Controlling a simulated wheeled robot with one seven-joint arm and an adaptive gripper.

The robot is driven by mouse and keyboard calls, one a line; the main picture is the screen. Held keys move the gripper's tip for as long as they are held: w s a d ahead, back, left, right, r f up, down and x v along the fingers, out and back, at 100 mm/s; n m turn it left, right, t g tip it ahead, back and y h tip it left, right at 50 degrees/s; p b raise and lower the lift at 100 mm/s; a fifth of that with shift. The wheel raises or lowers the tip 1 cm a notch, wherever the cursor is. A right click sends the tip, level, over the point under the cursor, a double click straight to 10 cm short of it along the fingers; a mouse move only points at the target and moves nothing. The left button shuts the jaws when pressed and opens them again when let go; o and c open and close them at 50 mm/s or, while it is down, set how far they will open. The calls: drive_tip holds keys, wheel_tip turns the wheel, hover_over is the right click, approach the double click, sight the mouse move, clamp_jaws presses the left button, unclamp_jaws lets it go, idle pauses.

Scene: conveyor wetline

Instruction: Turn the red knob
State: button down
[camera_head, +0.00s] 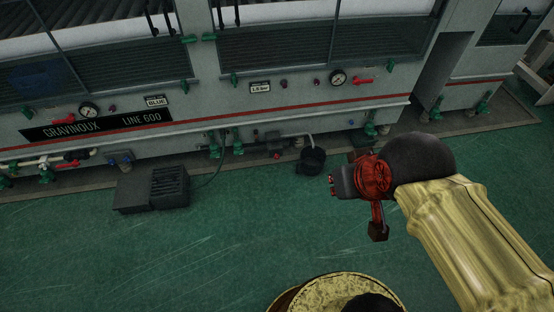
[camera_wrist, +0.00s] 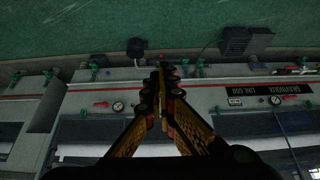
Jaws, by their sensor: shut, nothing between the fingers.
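Several small red fittings sit on the grey machine front, and I cannot tell which is the red knob. In the head view, a small round dark-red one (camera_head: 316,82) sits just left of the right gauge, and another (camera_head: 284,83) is right of a white label. A brighter red handle (camera_head: 362,81) is right of that gauge; it also shows in the wrist view (camera_wrist: 101,104). My gripper (camera_wrist: 166,68) is shut and empty in the wrist view, covering part of the machine front behind it. It appears apart from the panel. My arm end is at right in the head view.
The grey machine (camera_head: 230,107) spans the back, with pipes and green valves along its base. A dark box (camera_head: 152,188) and a black bucket (camera_head: 312,161) stand on the floor before it. The green floor (camera_head: 200,245) is otherwise largely clear.

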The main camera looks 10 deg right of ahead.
drive_tip(key=a+f+h, duration=0.1)
drive_tip(key=a+f, duration=0.1)
drive_tip(key=a, duration=1)
drive_tip(key=a+f+h, duration=0.1)
drive_tip(key=a+h, duration=0.1)
drive_tip(key=a, duration=1)
drive_tip(key=shift+a+f+n, duration=0.35)
drive_tip(key=shift+a+n, duration=0.05)
idle(4.2)
drive_tip(key=c, duration=2.5)
unclamp_jaws()
drive_tip(key=o, duration=0.8)
drive_tip(key=shift+c, duration=0.2)
drive_tip(key=shift+o, duration=0.6)
